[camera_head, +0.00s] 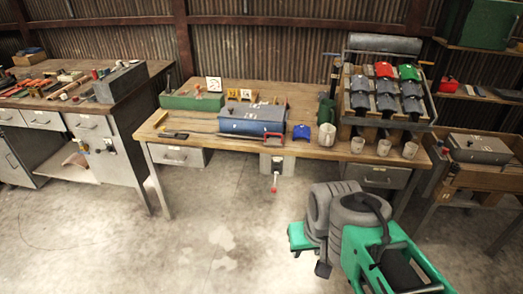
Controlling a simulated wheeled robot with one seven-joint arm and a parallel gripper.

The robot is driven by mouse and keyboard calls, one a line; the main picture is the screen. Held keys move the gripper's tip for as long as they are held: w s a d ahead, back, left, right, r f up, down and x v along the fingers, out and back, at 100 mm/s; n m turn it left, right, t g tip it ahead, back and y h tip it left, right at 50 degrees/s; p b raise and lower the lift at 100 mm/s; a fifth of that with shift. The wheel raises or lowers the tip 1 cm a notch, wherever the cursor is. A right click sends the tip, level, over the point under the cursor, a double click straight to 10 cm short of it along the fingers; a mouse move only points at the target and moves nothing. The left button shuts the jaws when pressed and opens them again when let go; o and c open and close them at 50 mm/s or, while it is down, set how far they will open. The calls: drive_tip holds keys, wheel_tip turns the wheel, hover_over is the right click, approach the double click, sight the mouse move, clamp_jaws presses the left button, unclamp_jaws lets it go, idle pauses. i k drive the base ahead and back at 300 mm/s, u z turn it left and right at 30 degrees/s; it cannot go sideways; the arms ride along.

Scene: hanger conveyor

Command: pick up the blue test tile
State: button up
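A small bright blue curved piece (327,134), which looks like the blue test tile, stands on the wooden table (185,142) near its front edge. It is just left of the slanted rack and right of a blue metal box. My arm, green and grey, shows at the lower right, well in front of the table and apart from the blue piece. I cannot make out my gripper's fingers in this view. Nothing covers the blue piece from this side.
The slanted rack (345,112) holds several dark tiles, a red tile (384,69) and a green tile (408,73). Several grey cups (357,145) stand before it. The blue box (252,119) and a green tray (190,101) stand left. The concrete floor in front is clear.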

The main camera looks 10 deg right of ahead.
sight(300, 131)
drive_tip(key=u, duration=1)
drive_tip(key=i, duration=2.25)
drive_tip(key=z, duration=1.3)
drive_tip(key=i, duration=0.5)
drive_tip(key=z, duration=0.35)
